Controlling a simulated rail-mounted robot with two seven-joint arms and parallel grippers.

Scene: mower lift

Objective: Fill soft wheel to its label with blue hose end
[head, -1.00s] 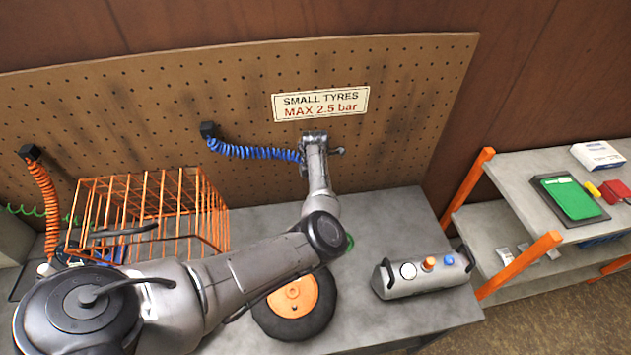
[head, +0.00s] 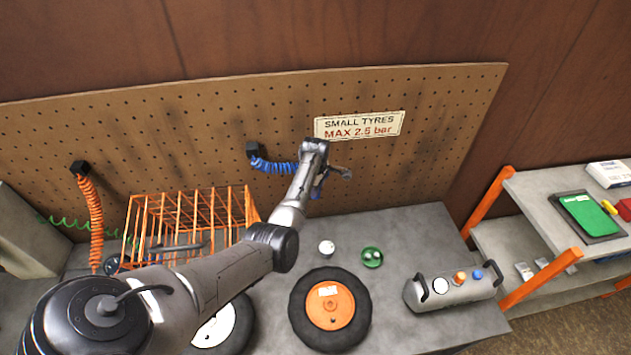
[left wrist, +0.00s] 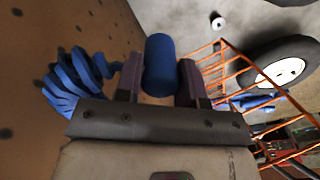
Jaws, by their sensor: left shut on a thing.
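My left gripper (head: 322,183) is in front of the pegboard, above the bench. In the left wrist view its fingers (left wrist: 160,82) are shut on the blue hose end (left wrist: 160,62), a blue cylinder. The coiled blue hose (head: 274,166) runs from its black wall mount to the gripper and shows beside the fingers in the left wrist view (left wrist: 75,85). A black tyre with an orange hub (head: 330,315) lies flat on the bench, with a pale label (head: 327,291) on the hub. A white-hubbed wheel (head: 215,328) is partly hidden by my arm. I cannot tell which wheel is soft. My right gripper is not in view.
An orange wire basket (head: 190,215) stands behind my left arm. A grey gauge unit (head: 450,291) with orange and blue knobs is right of the wheels. A white round piece (head: 326,247) and a green one (head: 372,257) lie on the bench. A sign (head: 360,125) reads MAX 2.5 bar.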

